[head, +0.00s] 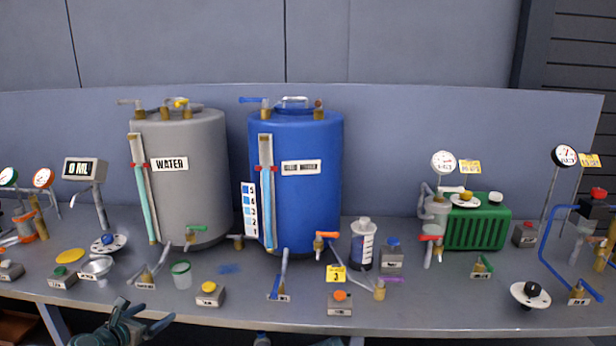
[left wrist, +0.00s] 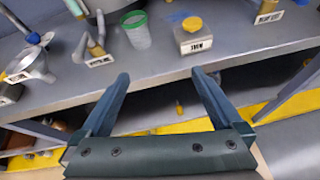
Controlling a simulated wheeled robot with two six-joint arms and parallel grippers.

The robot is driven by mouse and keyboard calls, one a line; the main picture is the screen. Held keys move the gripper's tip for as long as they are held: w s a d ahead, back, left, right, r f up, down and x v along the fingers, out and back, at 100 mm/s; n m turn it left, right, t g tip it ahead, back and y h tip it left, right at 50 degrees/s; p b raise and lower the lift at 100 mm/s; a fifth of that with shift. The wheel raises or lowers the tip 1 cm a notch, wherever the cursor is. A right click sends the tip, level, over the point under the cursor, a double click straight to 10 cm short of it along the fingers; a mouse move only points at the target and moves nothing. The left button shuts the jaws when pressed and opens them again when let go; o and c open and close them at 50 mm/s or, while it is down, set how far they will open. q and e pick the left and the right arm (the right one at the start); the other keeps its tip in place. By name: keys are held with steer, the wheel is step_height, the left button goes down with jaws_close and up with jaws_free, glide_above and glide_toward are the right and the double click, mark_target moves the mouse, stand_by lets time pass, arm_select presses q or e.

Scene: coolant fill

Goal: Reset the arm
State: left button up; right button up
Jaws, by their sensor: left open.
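My left gripper (head: 140,318) is at the lower left of the head view, in front of the bench's front edge. In the left wrist view its two fingers (left wrist: 160,88) are spread apart with nothing between them. Beyond the fingertips are the bench edge, a clear cup with a green rim (left wrist: 137,32) and a grey box with a yellow button (left wrist: 194,36). My right gripper does not show in either view.
The bench (head: 420,318) carries a grey WATER tank (head: 190,195), a blue tank (head: 310,210), a green pump unit (head: 478,228), a funnel (head: 97,267) and several button boxes. Below the bench are an open space and yellow floor strips (left wrist: 150,130).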

arm_select(q)
steer(key=s+d+f+m+g+h+p, duration=0.15)
steer(key=d+m+g, duration=0.25)
steer(key=d+m, duration=0.55)
steer(key=s+d+f+m+g+h+p, duration=0.1)
steer(key=s+d+f+m+g+p, duration=0.15)
steer(key=d+m, duration=0.75)
steer(key=s+d+m+g+y+p, duration=0.5)
steer(key=s+d+m, duration=0.9)
steer(key=m, duration=0.3)
steer(key=shift+s+r+g+y+p, duration=0.3)
steer(key=shift+r+g+y+p, duration=0.15)
steer(key=shift+g, duration=0.6)
